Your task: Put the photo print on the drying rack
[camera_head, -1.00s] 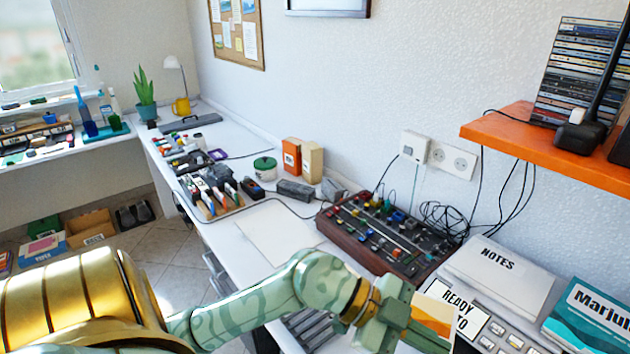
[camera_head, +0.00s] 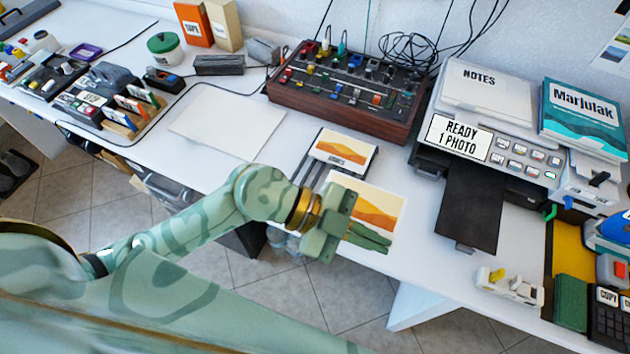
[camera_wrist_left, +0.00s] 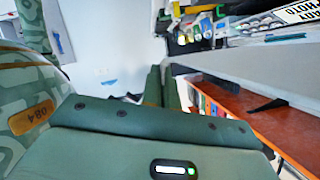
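The photo print (camera_head: 378,205), white-bordered with orange and yellow hills, is at my left gripper, near the front of the desk. My left gripper (camera_head: 372,238) has its fingers close together at the print's lower edge and appears shut on it. In the left wrist view the fingers (camera_wrist_left: 162,88) are nearly together, with a thin tan strip between them. The drying rack (camera_head: 314,170) shows as dark bars left of the print, with a small orange-hill picture card (camera_head: 343,150) at its back. The print and my arm hide part of the rack. My right gripper is not in view.
A mixer console (camera_head: 348,92) stands behind the rack. A photo printer (camera_head: 500,150) with a black tray (camera_head: 470,205) is to the right. A blank white sheet (camera_head: 227,122) lies left of the rack. The desk's front edge runs below my gripper.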

